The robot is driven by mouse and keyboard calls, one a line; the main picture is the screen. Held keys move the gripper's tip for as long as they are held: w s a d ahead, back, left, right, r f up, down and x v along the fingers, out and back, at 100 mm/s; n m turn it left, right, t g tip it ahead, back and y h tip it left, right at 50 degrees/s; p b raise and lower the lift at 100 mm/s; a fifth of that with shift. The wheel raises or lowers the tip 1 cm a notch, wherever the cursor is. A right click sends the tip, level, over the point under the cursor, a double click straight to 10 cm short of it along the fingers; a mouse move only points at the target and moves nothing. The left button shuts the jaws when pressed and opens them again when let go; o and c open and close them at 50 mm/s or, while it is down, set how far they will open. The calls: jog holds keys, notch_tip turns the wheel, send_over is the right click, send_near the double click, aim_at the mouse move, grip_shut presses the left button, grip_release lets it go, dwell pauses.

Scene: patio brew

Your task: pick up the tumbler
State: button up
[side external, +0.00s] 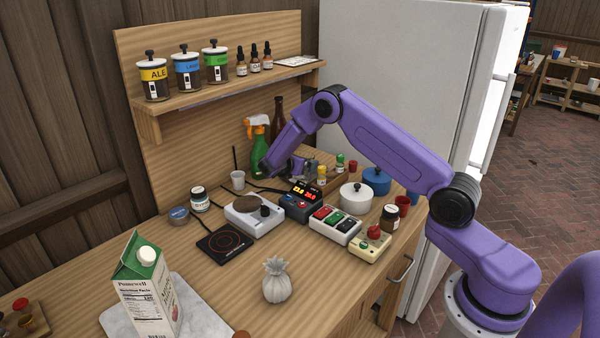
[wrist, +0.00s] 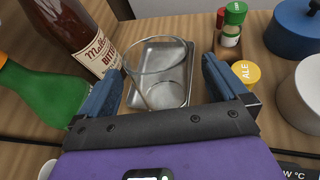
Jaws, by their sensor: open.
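The tumbler (wrist: 158,75) is a clear glass in the wrist view, between the two fingers of my gripper (wrist: 163,70). It appears to stand on a small metal tray (wrist: 187,52). My gripper is open, with one blue finger on each side of the glass; a gap shows on both sides. In the side view my gripper (side external: 300,166) is low over the back of the wooden counter, and I cannot make out the tumbler there.
A brown bottle (wrist: 75,30) and a green spray bottle (wrist: 32,92) stand left of my gripper. Small capped jars (wrist: 231,35), a blue pot (wrist: 295,30) and a white pot (wrist: 302,95) are on the right. A wooden shelf (side external: 225,88) with jars is above the counter.

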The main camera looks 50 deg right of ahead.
jog(key=shift+x, duration=2.55)
jog(key=shift+w+a+f, duration=0.1)
jog(key=shift+w+f, duration=0.05)
jog(key=c, duration=1.1)
